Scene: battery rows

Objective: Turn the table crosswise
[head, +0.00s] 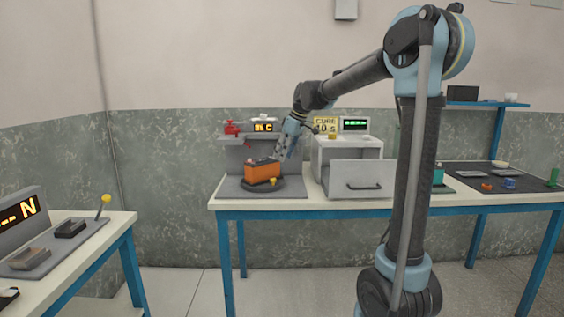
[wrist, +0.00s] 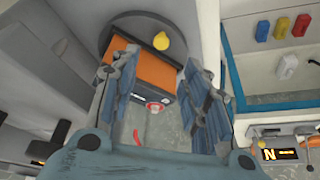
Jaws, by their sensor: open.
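The round dark turntable (head: 248,188) sits on a grey plate at the left end of the back table. It also shows in the wrist view (wrist: 115,35). An orange block with a dark top (head: 262,171) lies on it, also seen in the wrist view (wrist: 140,65). A yellow knob (head: 274,181) stands near the disc's front edge; in the wrist view the knob (wrist: 161,41) shows just beyond the fingertips. My gripper (head: 279,157) is open and empty, tilted down close over the block's right end. Whether a finger touches the block is unclear.
A white box-like machine (head: 345,150) with a handled front panel (head: 362,180) stands close to the right. A red valve-like part (head: 232,128) and a small display (head: 264,127) are behind. A side table (head: 105,230) stands at left, with clear floor between.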

